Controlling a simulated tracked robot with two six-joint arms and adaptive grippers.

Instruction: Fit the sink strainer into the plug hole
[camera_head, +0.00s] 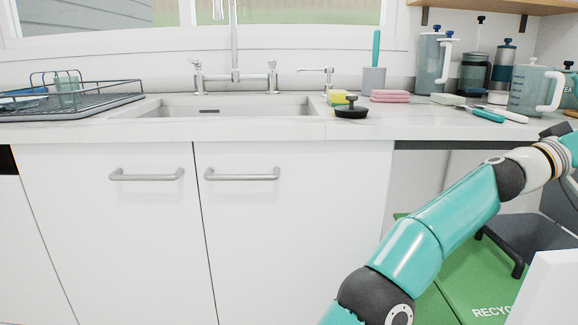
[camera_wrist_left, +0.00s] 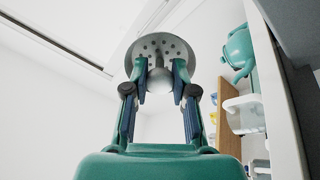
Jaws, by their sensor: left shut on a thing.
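The sink strainer (camera_wrist_left: 150,47) is a grey metal disc with holes, seen in the left wrist view. My left gripper (camera_wrist_left: 160,83) is shut on its rounded middle part, with one finger on each side. The left gripper does not show in the head view. The sink (camera_head: 180,101) is a pale basin set in the counter, with a dark slot in its back wall. Its floor and the plug hole are hidden behind the front rim. My right arm crosses the lower right of the head view, but its gripper is outside the frame.
A tall tap (camera_head: 235,75) stands behind the sink. A dish rack (camera_head: 75,102) stands on the left. A black round item (camera_head: 351,113), sponges (camera_head: 337,97), a brush cup (camera_head: 373,80) and several jugs (camera_head: 430,65) crowd the right. Cabinet handles (camera_head: 147,176) protrude below.

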